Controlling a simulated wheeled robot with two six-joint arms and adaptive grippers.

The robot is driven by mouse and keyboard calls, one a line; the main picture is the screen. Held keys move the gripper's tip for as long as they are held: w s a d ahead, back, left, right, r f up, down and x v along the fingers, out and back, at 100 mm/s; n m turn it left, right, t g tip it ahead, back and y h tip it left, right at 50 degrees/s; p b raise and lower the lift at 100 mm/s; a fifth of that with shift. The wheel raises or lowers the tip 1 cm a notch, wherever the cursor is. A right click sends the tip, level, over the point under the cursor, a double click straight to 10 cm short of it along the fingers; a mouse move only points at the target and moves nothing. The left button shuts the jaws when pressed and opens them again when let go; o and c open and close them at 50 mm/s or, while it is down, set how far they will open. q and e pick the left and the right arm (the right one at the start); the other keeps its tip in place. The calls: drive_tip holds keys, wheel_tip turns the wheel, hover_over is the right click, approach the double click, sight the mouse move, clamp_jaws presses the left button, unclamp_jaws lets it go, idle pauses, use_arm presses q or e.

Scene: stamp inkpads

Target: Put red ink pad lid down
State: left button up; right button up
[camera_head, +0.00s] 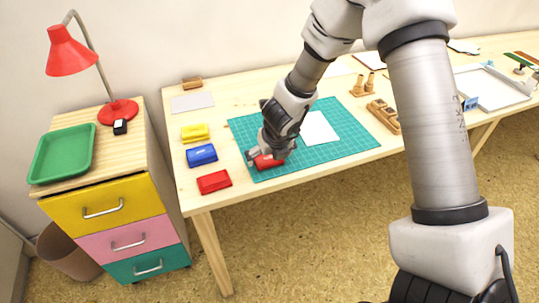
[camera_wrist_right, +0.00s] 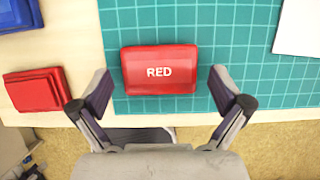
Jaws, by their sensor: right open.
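The red ink pad lid (camera_head: 268,162), a red block marked "RED" in the right wrist view (camera_wrist_right: 159,70), lies flat on the green cutting mat (camera_wrist_right: 235,95), near the mat's front left corner. My right gripper (camera_wrist_right: 160,86) is open, with one finger on each side of the lid and a gap to both ends. In the head view the right gripper (camera_head: 266,156) is low over the lid and partly hides it. The red ink pad (camera_head: 214,181) sits on the bare wood left of the mat, and also shows in the wrist view (camera_wrist_right: 36,90). My left gripper is not in view.
A blue ink pad (camera_head: 201,155) and a yellow ink pad (camera_head: 195,132) stand behind the red pad. White paper (camera_head: 319,128) lies on the mat. Wooden stamps and holders (camera_head: 382,116) stand to the right. The table's front edge is close to the lid.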

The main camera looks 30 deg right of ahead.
drive_tip(key=p+v, duration=0.5)
drive_tip(key=v, duration=0.7)
drive_tip(key=shift+r+p, duration=0.2)
drive_tip(key=shift+p, duration=0.1)
drive_tip(key=s+a+f+n+g+h+p, duration=0.2)
drive_tip(key=s+f+n+g, duration=0.5)
drive_tip(key=s+f+n, duration=1.45)
drive_tip(key=s+a+f+n+t+y, duration=0.1)
drive_tip(key=a+n, duration=0.4)
drive_tip(key=n, duration=1.2)
wheel_tip(320, 180, down, 2)
drive_tip(key=shift+s+f+t+y, duration=0.1)
drive_tip(key=shift+s+t+y, duration=0.15)
drive_tip(key=shift+t+y, duration=0.65)
